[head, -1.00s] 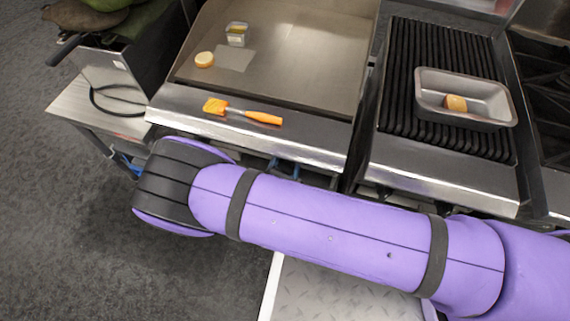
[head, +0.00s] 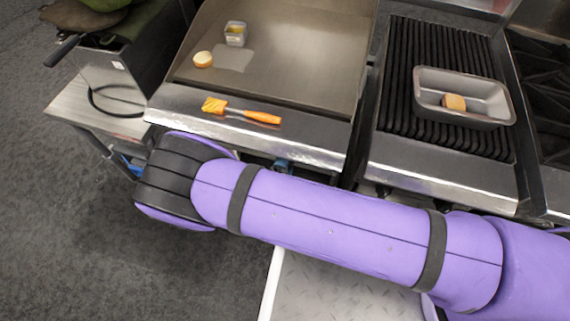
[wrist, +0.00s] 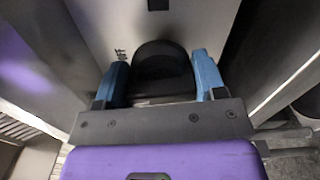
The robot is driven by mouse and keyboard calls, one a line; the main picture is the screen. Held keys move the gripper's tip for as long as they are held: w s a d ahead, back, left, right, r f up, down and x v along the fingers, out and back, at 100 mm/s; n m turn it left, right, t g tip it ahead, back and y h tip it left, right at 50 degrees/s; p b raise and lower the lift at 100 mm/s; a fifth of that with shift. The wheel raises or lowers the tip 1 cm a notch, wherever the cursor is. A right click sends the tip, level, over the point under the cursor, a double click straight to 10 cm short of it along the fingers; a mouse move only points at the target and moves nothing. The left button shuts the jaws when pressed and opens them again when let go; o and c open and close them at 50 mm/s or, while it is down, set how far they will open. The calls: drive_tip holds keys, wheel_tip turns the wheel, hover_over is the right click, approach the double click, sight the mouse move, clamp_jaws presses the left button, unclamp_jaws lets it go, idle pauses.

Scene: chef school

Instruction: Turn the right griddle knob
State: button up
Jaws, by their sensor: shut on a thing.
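The griddle (head: 285,45) is the flat steel plate in the upper middle of the head view. Its front knobs are hidden there under the front edge and behind my purple arm. In the wrist view a dark rounded knob (wrist: 159,65) sits on the pale front panel. My gripper (wrist: 160,58) has one blue finger on each side of this knob and is shut on it. In the head view only a bit of a blue finger (head: 283,166) shows below the griddle's front edge. The knob's exact angle is hard to read.
An orange brush (head: 243,112) lies on the griddle's front ledge. A small clear container (head: 236,34) and a round pale piece (head: 203,60) are on the plate. A ribbed grill (head: 440,52) with a metal pan (head: 490,105) stands to the right. Floor (head: 70,240) is open at left.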

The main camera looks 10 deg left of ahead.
drive_tip(key=shift+f+m, duration=0.1)
drive_tip(key=shift+m, duration=0.5)
drive_tip(key=o, duration=0.9)
drive_tip(key=s, duration=1.1)
drive_tip(key=shift+a, duration=0.35)
drive_tip(key=shift+w+a+m, duration=0.1)
drive_tip(key=shift+m, duration=0.2)
